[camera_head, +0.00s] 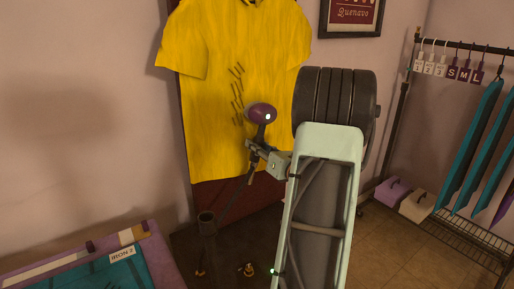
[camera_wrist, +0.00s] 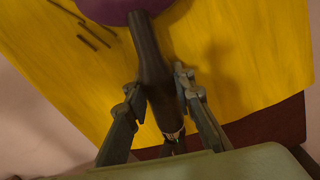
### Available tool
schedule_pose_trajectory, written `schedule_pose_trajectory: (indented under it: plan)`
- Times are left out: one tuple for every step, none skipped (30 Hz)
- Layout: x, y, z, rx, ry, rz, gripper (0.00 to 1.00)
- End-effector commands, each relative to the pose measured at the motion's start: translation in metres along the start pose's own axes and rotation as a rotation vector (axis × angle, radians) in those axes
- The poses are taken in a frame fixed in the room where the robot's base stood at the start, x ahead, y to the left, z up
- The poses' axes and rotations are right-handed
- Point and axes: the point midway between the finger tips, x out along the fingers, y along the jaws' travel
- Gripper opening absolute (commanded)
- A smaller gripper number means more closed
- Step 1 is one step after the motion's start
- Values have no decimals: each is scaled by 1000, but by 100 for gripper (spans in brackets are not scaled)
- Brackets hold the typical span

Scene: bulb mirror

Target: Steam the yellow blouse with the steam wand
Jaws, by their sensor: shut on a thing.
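The yellow blouse (camera_head: 225,70) hangs against a dark red board (camera_head: 240,190), with its sleeves to either side. Several dark crease lines run down its middle. My gripper (camera_head: 262,156) is shut on the black handle of the steam wand (camera_head: 262,114), whose purple oval head points up in front of the blouse's lower right part. In the wrist view, the two fingers (camera_wrist: 158,92) clasp the wand's handle (camera_wrist: 150,50), and its purple head is cut off at the top edge. Creases show left of the head there. I cannot tell whether the head touches the cloth.
A clothes rail (camera_head: 465,45) with teal garments stands at right, boxes (camera_head: 405,200) beneath. A framed picture (camera_head: 352,15) hangs above.

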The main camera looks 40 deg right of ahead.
Motion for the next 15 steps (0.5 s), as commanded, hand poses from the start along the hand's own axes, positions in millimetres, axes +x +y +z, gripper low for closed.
schedule_pose_trajectory:
  plan:
    - [0,2,8,-2,-4,1,0]
    - [0,2,10,-2,-4,1,0]
    - [0,3,13,-2,-4,1,0]
    - [0,4,15,-2,-4,1,0]
    - [0,4,17,-2,-4,1,0]
    - [0,5,19,-2,-4,1,0]
    - [0,5,21,-2,-4,1,0]
    - [0,6,23,-2,-4,1,0]
    - [0,6,26,-2,-4,1,0]
    - [0,7,28,-2,-4,1,0]
    - [0,8,30,-2,-4,1,0]
    - [0,8,33,-2,-4,1,0]
    - [0,9,35,-2,-4,1,0]
    - [0,9,37,-2,-4,1,0]
    - [0,10,39,-2,-4,1,0]
